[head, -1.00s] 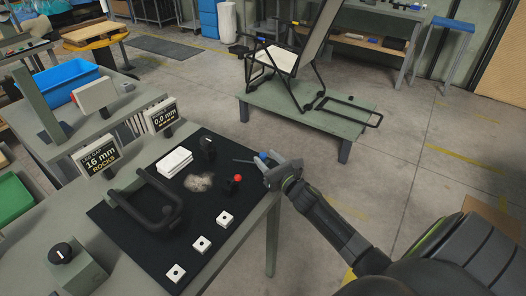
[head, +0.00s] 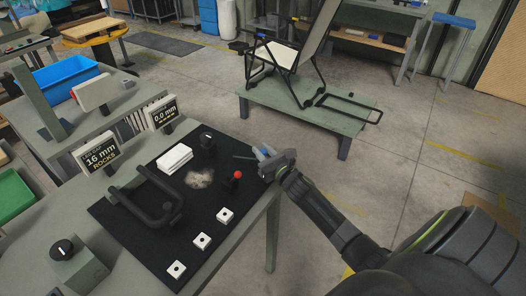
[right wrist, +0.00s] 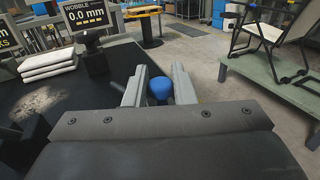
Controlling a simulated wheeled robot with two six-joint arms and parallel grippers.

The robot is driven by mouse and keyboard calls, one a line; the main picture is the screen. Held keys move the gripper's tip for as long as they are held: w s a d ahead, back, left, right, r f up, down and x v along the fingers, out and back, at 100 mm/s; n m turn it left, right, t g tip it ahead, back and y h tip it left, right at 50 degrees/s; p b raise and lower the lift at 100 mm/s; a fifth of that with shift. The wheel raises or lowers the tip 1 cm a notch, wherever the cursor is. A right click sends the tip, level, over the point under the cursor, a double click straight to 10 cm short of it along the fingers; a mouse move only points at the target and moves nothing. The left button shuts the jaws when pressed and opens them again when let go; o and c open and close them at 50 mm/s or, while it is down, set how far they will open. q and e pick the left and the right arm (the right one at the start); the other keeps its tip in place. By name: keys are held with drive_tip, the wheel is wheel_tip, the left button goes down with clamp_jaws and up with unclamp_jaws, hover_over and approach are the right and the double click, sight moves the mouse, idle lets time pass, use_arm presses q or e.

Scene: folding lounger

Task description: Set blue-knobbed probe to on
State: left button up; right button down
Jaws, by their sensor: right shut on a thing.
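The blue-knobbed probe's blue knob (head: 264,151) shows at the right edge of the black mat, partly covered by my gripper. A thin dark rod (head: 243,157) shows just left of the knob. My right gripper (head: 266,160) reaches in from the right and is shut on the knob. In the right wrist view the round blue knob (right wrist: 160,89) sits between the two grey fingers; the part below it is hidden. My left gripper is not in view.
The black mat (head: 142,226) holds a dark frame (head: 130,203), white pads (head: 175,160), a dark knob (head: 207,143), a red-topped lever (head: 237,175) and white square blocks. Two displays read "16 mm ROCKS" (head: 101,156) and "0.0 mm" (head: 163,114). A lounger stands on a green platform (head: 300,118) behind.

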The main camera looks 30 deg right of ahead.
drive_tip(key=w, duration=0.2)
drive_tip(key=w+a, duration=0.1)
drive_tip(key=w, duration=0.1)
drive_tip(key=w+a+b, duration=0.1)
drive_tip(key=shift+w+a+f, duration=0.1)
drive_tip(key=shift+w+a, duration=0.1)
drive_tip(key=shift+w, duration=0.2)
drive_tip(key=shift+r, duration=0.2)
drive_tip(key=c, duration=1.5)
unclamp_jaws()
drive_tip(key=shift+o, duration=1.2)
drive_tip(key=shift+w+a+f, duration=0.1)
drive_tip(key=shift+w, duration=0.05)
